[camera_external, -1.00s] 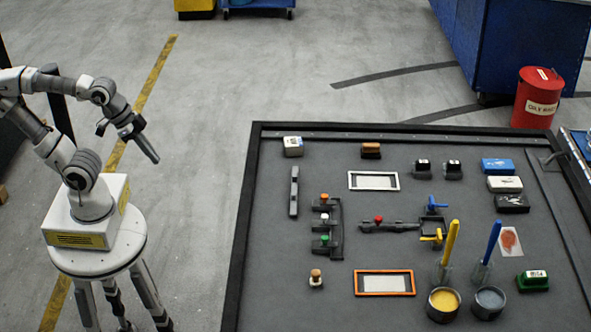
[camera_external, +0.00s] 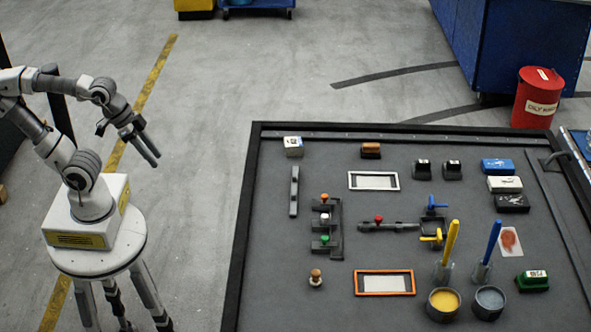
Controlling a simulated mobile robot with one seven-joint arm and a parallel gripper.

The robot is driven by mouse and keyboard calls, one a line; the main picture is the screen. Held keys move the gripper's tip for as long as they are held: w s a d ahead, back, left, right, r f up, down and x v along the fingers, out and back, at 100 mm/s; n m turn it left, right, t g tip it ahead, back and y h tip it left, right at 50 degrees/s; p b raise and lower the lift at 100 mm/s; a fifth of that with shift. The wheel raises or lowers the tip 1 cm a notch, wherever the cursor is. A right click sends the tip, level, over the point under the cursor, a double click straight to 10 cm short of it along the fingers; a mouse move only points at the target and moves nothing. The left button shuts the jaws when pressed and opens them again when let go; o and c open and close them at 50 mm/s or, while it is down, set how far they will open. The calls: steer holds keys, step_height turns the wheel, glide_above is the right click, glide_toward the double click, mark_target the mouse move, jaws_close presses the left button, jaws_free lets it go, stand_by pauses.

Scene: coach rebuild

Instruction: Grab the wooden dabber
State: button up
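My gripper (camera_external: 155,159) is in the air over the floor, left of the table and well away from the dabber. Its two fingers point down to the right, with a gap between them, and it is empty. Nothing hides the dabber.
The dark table (camera_external: 270,230) has a raised rim. An orange frame (camera_external: 384,272) lies right of the dabber, and a rack with coloured knobs (camera_external: 335,240) stands behind it. Yellow (camera_external: 444,301) and grey (camera_external: 489,299) pots are farther right. The table's front left is bare.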

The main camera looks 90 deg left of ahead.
steer(key=o, duration=0.4)
steer(key=shift+c, duration=0.2)
steer(key=w+d+f+n+g+h, duration=0.2)
steer(key=w+d+f+n+h, duration=0.15)
steer(key=w+d+n, duration=0.45)
steer(key=n+t+h+b, duration=0.35)
steer(key=n+h, duration=0.45)
steer(key=n, duration=0.9)
glide_toward(317, 276)
steer(key=shift+t, duration=0.35)
steer(key=w+d+f, duration=0.1)
steer(key=w+d+f+p, duration=0.1)
steer(key=d, duration=0.1)
steer(key=shift+d+f, duration=0.1)
steer(key=shift+f, duration=0.2)
steer(key=shift+y, duration=0.25)
steer(key=shift+d+b+x, duration=0.2)
steer(key=shift+b+x, duration=0.2)
steer(key=shift+x, duration=2.5)
